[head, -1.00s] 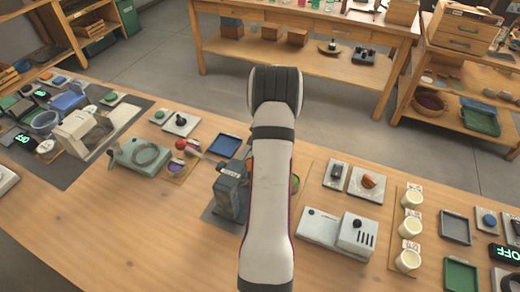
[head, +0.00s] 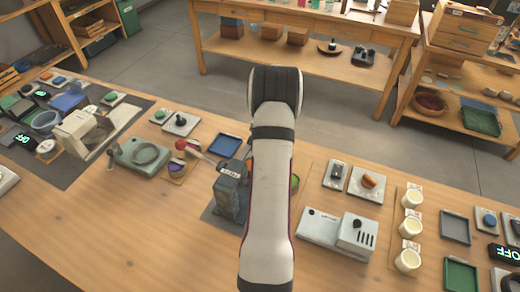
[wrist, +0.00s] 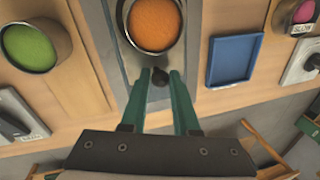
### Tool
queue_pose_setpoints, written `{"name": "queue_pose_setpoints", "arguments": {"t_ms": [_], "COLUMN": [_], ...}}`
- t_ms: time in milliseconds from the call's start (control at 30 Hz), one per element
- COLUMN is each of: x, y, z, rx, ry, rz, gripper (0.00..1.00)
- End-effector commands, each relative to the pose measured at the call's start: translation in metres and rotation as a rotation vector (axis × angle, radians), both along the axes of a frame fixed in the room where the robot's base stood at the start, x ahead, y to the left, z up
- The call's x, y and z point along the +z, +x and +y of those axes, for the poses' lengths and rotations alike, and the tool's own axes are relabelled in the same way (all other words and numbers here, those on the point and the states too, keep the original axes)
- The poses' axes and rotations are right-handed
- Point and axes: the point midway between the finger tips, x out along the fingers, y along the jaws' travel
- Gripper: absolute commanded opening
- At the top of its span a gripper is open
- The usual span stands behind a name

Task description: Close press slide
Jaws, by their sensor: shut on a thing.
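The press (head: 230,195) is a dark blue-grey block on the bench, left of my arm in the head view. My arm hides part of it. In the wrist view, the grey slide (wrist: 132,62) carries a round cup of orange material (wrist: 154,24). A small black knob (wrist: 159,77) is at the slide's near end. My gripper (wrist: 160,80) has its green fingers closed around this knob. In the head view the fingers are hidden behind my arm. How far the slide is out of the press cannot be seen.
A blue tray (wrist: 234,60) lies right of the slide in the wrist view, and a green-filled bowl (wrist: 30,46) lies left. The front bench is clear.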

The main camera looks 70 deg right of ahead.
Motion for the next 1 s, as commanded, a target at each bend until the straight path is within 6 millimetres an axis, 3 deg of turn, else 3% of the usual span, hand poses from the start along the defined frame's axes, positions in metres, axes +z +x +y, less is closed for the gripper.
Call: {"name": "queue_pose_setpoints", "arguments": {"t_ms": [367, 700, 1000], "x": [0.001, 0.001, 0.0], "y": [0.0, 0.0, 0.0], "z": [0.003, 0.062, 0.069], "rx": [0.001, 0.002, -0.001], "ry": [-0.001, 0.0, 0.004], "rz": [0.0, 0.0, 0.0], "gripper": [0.0, 0.0, 0.0]}}
